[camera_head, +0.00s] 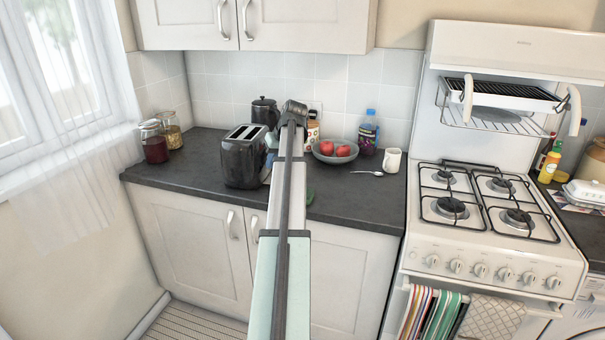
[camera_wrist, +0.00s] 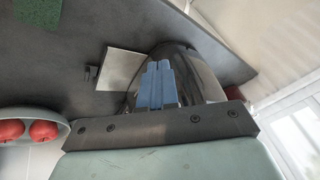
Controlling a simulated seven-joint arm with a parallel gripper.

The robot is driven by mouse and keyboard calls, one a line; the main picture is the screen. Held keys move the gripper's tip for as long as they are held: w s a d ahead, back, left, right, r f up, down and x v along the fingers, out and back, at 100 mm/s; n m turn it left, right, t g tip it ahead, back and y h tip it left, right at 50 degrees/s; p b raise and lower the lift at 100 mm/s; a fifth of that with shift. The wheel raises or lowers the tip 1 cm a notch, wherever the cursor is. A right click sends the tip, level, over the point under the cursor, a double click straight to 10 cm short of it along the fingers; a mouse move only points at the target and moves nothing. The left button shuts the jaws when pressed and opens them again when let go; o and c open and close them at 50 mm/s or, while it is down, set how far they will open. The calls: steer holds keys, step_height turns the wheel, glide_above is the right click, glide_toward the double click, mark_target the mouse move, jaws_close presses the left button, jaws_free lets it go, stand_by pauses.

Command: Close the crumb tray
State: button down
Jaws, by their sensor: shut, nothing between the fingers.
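The black toaster (camera_head: 243,157) with two slots stands on the dark counter, left of my arm in the head view. In the wrist view its shiny body (camera_wrist: 205,70) is partly behind my fingers. The crumb tray (camera_wrist: 122,70) is a flat pale metal plate sticking out from the toaster, with a small dark handle (camera_wrist: 91,72) at its outer end. In the head view my arm hides most of the tray. My gripper (camera_wrist: 158,66) has blue fingers, shut and empty, near the toaster and the tray's inner end. I cannot tell whether they touch either.
A bowl (camera_head: 335,151) of red fruit, a white mug (camera_head: 392,160) and a spoon (camera_head: 366,173) are to the right. A green sponge (camera_wrist: 38,17) lies beyond the tray handle. A black canister (camera_head: 264,112) stands behind the toaster, jars (camera_head: 154,142) to the left.

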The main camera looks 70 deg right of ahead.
steer(key=s+d+f+m+t+h, duration=0.1)
steer(key=s+d+f+m+h, duration=0.2)
steer(key=s+d+m, duration=0.7)
steer(key=d+f+n, duration=0.1)
steer(key=f, duration=0.1)
steer(key=d+f+n, duration=0.1)
steer(key=f, duration=0.1)
steer(key=d+f+n, duration=0.1)
steer(key=d+f, duration=0.1)
steer(key=f, duration=0.1)
steer(key=shift+s, duration=0.3)
steer(key=w, duration=0.3)
steer(key=shift+f, duration=0.3)
steer(key=shift+w+a, duration=0.1)
steer(key=shift+w, duration=0.55)
steer(key=w, duration=0.8)
steer(key=shift+w+a, duration=0.4)
